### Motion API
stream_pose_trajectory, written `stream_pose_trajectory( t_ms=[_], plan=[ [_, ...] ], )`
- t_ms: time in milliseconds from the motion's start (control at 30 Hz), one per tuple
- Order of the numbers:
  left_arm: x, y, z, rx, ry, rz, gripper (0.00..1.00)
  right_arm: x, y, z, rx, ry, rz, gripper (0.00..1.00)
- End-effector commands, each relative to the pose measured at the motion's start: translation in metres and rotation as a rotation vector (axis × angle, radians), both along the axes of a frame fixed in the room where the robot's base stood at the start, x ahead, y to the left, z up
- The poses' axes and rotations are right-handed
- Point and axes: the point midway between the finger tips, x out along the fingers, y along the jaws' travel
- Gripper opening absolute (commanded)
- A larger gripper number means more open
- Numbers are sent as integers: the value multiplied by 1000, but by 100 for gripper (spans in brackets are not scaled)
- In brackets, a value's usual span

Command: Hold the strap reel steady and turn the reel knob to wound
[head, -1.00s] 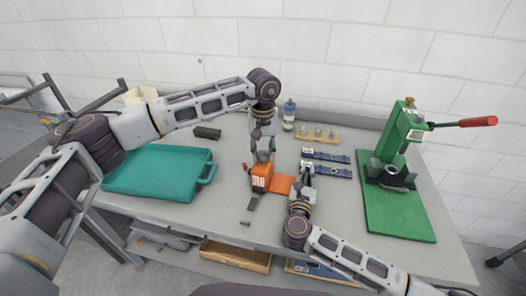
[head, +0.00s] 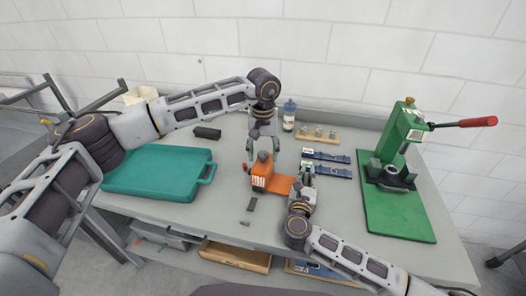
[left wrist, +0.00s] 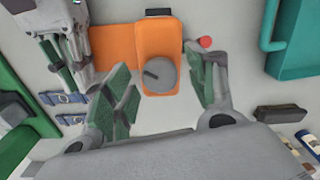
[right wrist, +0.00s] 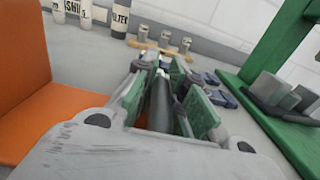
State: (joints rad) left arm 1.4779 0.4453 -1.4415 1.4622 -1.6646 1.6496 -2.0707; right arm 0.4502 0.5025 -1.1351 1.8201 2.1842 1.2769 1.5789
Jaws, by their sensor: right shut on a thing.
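The orange strap reel (head: 260,183) stands mid-table, with a flat orange base to its right, a red piece on its left side and a round grey knob (left wrist: 159,75) on top. My left gripper (head: 264,150) is above the reel. Its fingers are open on either side of the knob, apart from it in the left wrist view. My right gripper (head: 300,184) is at the base's right end. In the right wrist view its pads are closed on a dark grey bar (right wrist: 161,100) with orange beneath. Where the bar joins the reel is hidden.
A teal tray (head: 150,186) lies left. A green press (head: 396,150) with a red-tipped lever stands right. Dark blue straps (head: 333,171) lie behind my right gripper. A bottle (head: 289,115) and a wooden block with small containers (head: 317,138) are at the back. Small dark pieces (head: 252,204) lie in front.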

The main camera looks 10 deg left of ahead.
Motion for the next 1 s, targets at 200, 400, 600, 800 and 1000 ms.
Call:
stream_pose_trajectory(
  t_ms=[200, 400, 600, 800, 1000],
  plan=[
    [0, 0, 0, 0, 1, 0, 57, 0, 0, -1, -1, 1, 0, 0],
    [0, 0, 6, -1, -1, 0, 57, 0, 0, 0, -1, 1, 0, 0],
    [0, 0, 25, -1, 0, 0, 57, 0, 0, 0, -1, 1, 0, 0],
    [0, 0, 53, -1, -1, 0, 57, 0, 0, 0, 0, 1, 0, 0],
    [1, -1, 83, -1, -2, 0, 57, 0, 0, 0, 0, 1, 0, 0]
  ],
)
